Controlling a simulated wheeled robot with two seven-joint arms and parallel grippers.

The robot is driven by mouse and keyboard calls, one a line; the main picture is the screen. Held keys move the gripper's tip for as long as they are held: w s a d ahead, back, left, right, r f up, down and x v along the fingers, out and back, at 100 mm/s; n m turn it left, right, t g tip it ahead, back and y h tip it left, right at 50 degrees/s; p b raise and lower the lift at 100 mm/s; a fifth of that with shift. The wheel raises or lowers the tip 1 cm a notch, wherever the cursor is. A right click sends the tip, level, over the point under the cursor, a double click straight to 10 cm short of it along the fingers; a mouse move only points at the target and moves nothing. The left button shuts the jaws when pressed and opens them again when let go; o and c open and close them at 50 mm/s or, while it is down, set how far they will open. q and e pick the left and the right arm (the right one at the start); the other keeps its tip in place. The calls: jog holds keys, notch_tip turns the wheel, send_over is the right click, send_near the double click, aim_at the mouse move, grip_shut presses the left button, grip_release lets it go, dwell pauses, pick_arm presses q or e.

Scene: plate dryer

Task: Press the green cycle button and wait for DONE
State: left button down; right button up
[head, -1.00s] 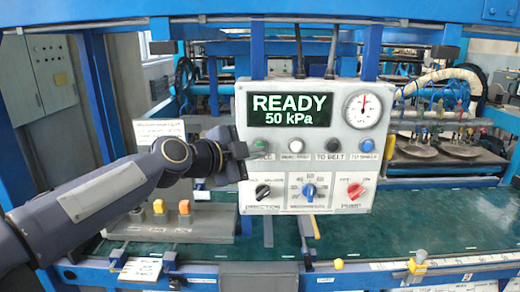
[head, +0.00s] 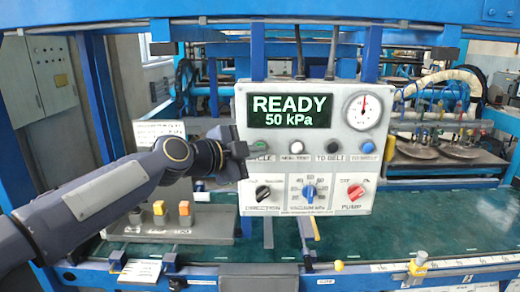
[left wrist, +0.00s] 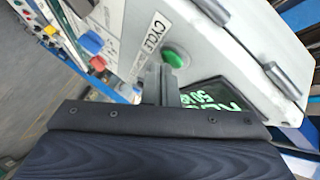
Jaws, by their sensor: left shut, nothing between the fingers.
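The control panel (head: 320,178) is a pale box facing me, and its display (head: 290,110) reads READY 50 kPa. The green cycle button (head: 260,146) is at the left of the button row, labelled CYCLE. The green button also shows in the left wrist view (left wrist: 175,58), just past the fingers. My left gripper (head: 240,151) is shut and empty at the panel's left side, close to the green button. In the left wrist view the left gripper (left wrist: 160,80) points toward the button. I cannot tell whether it touches the button. My right gripper is out of view.
Other buttons, white (head: 296,146), black (head: 333,146) and blue (head: 367,146), sit to the right of the green one. Below are three knobs, including a red pump knob (head: 355,192). A gauge (head: 362,110) is at top right.

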pick_arm(q)
jog(key=shift+w, duration=0.15)
dwell(0.4)
jog(key=shift+s+b, duration=0.6)
jog(key=shift+s, duration=0.3)
